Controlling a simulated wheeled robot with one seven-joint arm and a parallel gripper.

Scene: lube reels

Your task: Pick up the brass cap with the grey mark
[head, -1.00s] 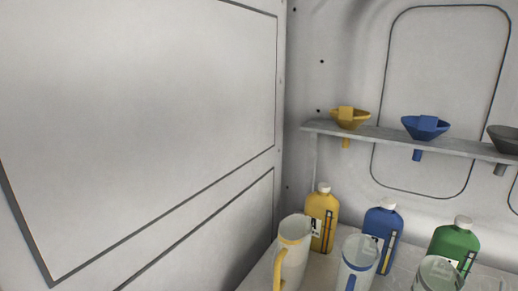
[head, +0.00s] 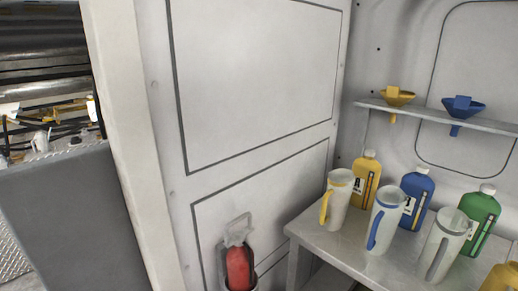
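No brass cap with a grey mark can be made out in the head view. The bottles on the bench, yellow (head: 366,182), blue (head: 414,196) and green (head: 479,218), have pale caps. My gripper is not in the picture.
White jugs with yellow (head: 337,199), blue (head: 385,220) and grey (head: 444,243) handles stand on a bench (head: 318,236). Yellow (head: 397,97) and blue (head: 462,106) funnels sit in a shelf (head: 430,117). A red extinguisher (head: 238,268) is on the wall. An opening is at far left.

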